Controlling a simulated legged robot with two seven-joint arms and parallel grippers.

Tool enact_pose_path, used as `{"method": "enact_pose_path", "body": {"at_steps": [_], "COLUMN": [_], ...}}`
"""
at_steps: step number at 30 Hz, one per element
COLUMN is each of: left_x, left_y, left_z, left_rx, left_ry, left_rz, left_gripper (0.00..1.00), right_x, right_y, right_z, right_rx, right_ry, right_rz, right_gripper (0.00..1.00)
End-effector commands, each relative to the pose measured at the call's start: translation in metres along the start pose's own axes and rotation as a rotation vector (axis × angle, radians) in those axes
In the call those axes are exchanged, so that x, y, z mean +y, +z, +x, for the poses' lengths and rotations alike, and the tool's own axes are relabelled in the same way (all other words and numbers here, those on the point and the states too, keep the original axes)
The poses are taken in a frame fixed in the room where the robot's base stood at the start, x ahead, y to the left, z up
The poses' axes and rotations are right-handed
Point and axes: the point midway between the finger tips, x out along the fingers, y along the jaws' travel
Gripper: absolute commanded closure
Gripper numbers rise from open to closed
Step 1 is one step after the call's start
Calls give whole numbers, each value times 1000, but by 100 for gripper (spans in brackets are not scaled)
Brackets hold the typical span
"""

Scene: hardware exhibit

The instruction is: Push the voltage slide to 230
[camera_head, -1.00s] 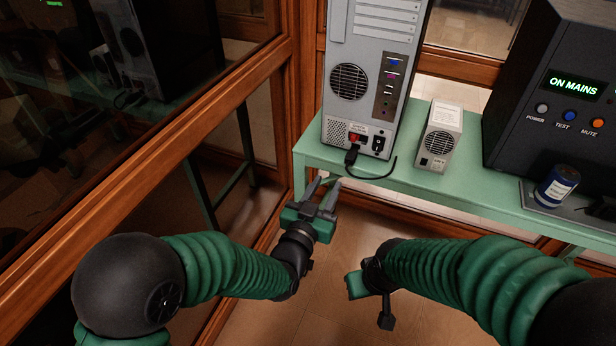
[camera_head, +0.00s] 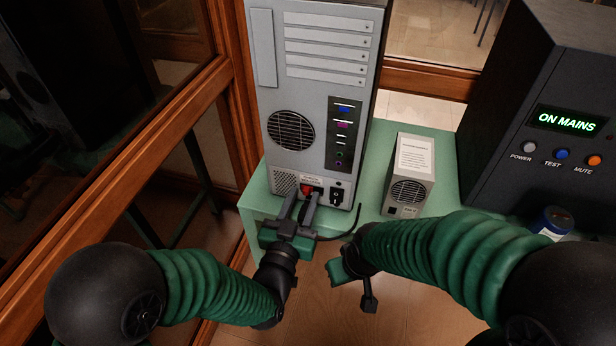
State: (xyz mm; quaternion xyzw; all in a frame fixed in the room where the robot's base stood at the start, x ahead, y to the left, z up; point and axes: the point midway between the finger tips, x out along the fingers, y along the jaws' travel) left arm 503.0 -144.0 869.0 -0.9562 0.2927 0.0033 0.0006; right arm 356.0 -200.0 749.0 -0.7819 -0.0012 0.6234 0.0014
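The grey computer tower (camera_head: 318,110) stands on the green table with its back panel facing me. The red voltage slide (camera_head: 307,191) sits low on that panel, beside a black power switch and socket (camera_head: 337,194). Its set value is too small to read, and it is partly hidden by my gripper. My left gripper (camera_head: 299,208) is right in front of the slide, its two fingers apart and pointing at it. I cannot tell if they touch it. My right gripper (camera_head: 357,280) hangs in front of the table edge, partly hidden by its own arm, and its fingers are unclear.
A small grey power supply box (camera_head: 409,176) stands right of the tower. A dark unit (camera_head: 545,110) reading "ON MAINS" stands further right, with a dark blue can (camera_head: 553,221) before it. A black cable (camera_head: 350,228) curls near the table (camera_head: 254,203) edge. Wood-framed glass is at left.

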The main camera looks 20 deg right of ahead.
Motion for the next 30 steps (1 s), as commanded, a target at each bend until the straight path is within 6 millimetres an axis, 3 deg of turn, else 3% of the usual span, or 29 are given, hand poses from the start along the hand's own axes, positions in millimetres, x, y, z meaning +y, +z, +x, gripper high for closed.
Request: {"method": "enact_pose_path", "body": {"at_steps": [10,18,30], "left_x": [-2,0,0], "left_y": [0,1,1], "left_z": [-4,-2,-1], "left_rx": [2,-2,-1], "left_ry": [0,-2,-1], "left_rz": [-3,0,0], "left_gripper": [65,100,100], "right_x": [0,0,0], "right_y": [0,0,0], "right_z": [0,0,0], "right_rx": [-1,0,0], "right_ry": [0,0,0], "right_rz": [0,0,0], "right_gripper": [64,64,64]}}
